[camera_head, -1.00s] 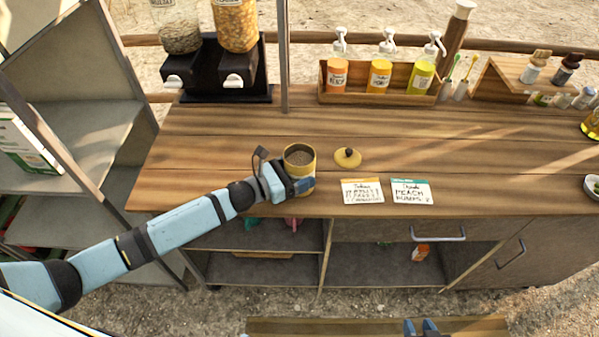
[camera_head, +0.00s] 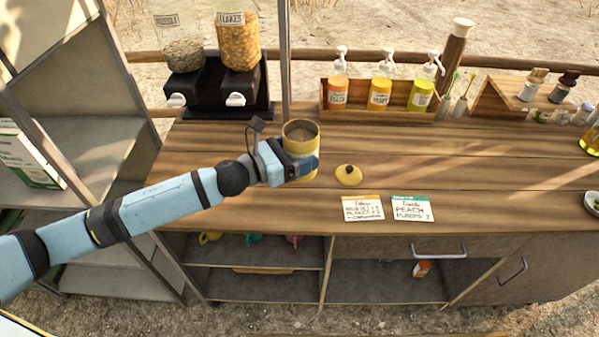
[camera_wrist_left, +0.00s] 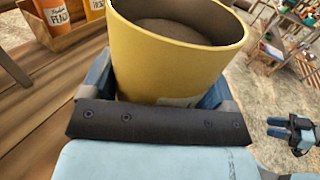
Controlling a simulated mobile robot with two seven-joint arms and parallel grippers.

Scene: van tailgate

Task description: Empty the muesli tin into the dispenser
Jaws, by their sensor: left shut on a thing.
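The open yellow tin (camera_head: 300,146) is upright, with brown contents visible inside. My left gripper (camera_head: 303,170) is shut on its side and holds it raised over the counter. In the left wrist view the tin (camera_wrist_left: 165,65) fills the space between the fingers. The dispenser (camera_head: 222,95) stands at the back left, apart from the tin. Its left clear hopper (camera_head: 180,45) holds greyish grains; its right hopper (camera_head: 238,42), labelled as flakes, holds orange flakes. The yellow lid (camera_head: 348,175) lies on the counter. My right gripper (camera_wrist_left: 280,128) shows in the left wrist view, open and empty.
A thin upright post (camera_head: 286,60) stands just right of the dispenser. A wooden box (camera_head: 375,115) of pump bottles is at the back. Two cards (camera_head: 363,208) lie near the front edge. The counter's middle right is clear.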

